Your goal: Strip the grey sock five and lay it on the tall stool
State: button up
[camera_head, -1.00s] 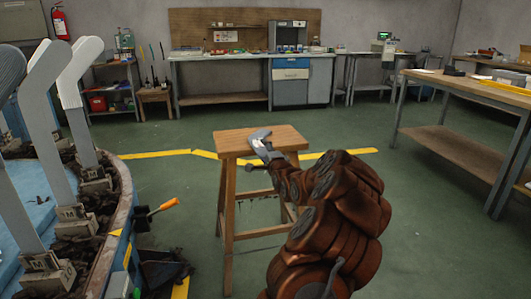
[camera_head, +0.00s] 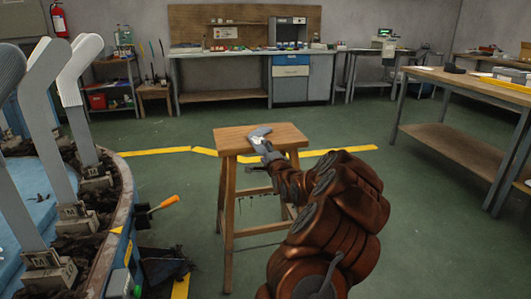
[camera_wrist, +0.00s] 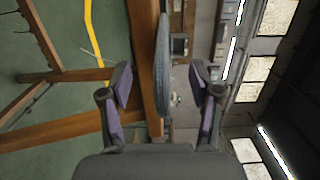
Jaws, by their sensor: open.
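The grey sock (camera_head: 260,132) lies on the wooden top of the tall stool (camera_head: 286,137), near its middle. In the wrist view the sock (camera_wrist: 162,65) shows edge-on as a thin grey strip along the stool top (camera_wrist: 147,60). My gripper (camera_head: 268,151) is at the near edge of the stool top, beside the sock. In the wrist view my gripper (camera_wrist: 164,85) is open, with its fingers apart on both sides of the sock's near end. My own arm hides part of the stool's right side.
A round rack at the left carries upright boarding forms, including a white one (camera_head: 78,72) and a dark grey-covered one (camera_head: 10,72). An orange-handled tool (camera_head: 165,203) sticks out from its rim. A workbench (camera_head: 455,85) stands at the right.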

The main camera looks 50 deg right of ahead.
jog(key=b+v, duration=0.3)
jog(key=v, duration=0.5)
dwell(0.6)
dwell(0.9)
